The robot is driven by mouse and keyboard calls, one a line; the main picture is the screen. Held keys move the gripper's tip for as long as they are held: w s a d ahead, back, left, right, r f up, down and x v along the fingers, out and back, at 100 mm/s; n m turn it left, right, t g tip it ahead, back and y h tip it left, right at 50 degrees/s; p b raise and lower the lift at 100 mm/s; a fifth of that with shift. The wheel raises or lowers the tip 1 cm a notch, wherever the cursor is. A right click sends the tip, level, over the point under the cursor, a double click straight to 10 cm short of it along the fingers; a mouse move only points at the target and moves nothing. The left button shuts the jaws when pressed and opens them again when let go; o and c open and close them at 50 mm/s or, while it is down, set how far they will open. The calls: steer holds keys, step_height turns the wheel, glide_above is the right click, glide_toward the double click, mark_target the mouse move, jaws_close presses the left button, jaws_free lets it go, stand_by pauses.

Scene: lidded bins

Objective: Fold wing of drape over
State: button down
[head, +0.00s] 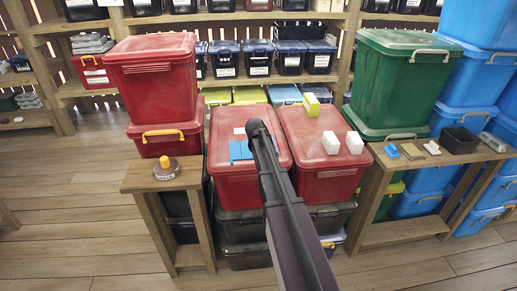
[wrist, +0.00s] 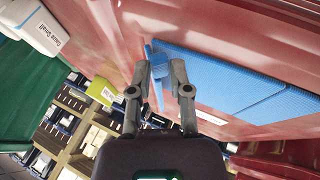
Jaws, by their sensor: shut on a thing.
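The blue drape (head: 240,151) lies on the red lid of the left front bin (head: 222,178). In the wrist view the drape (wrist: 225,78) is a flat, folded blue sheet on the right, with a narrow blue flap near the jaws. My gripper (wrist: 162,72) is shut on this flap of the drape, with blue showing between its fingertips. In the head view my dark arm reaches over the lid and hides the fingertips and the drape's right side.
White boxes (head: 331,143) and a yellow-green box (head: 312,105) stand on the neighbouring red lid (head: 318,165). A taller red bin (head: 155,80) rises at left and a green bin (head: 400,85) at right. Small wooden tables (head: 140,180) flank the bins.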

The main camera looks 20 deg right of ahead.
steer(key=shift+r, duration=0.1)
steer(key=shift+s+d+r+y+p, duration=0.1)
steer(key=shift+d+r+y+p, duration=0.1)
steer(key=shift+y+p, duration=0.25)
steer(key=shift+d+y+p, duration=0.25)
steer(key=shift+y+p, duration=0.1)
steer(key=shift+y, duration=0.1)
steer(key=shift+s+d+r+m+t+y+p, duration=0.2)
steer(key=shift+d+m+t+y+p, duration=0.1)
steer(key=shift+y+p, duration=0.1)
steer(key=shift+d+y, duration=0.15)
steer(key=shift+y, duration=0.35)
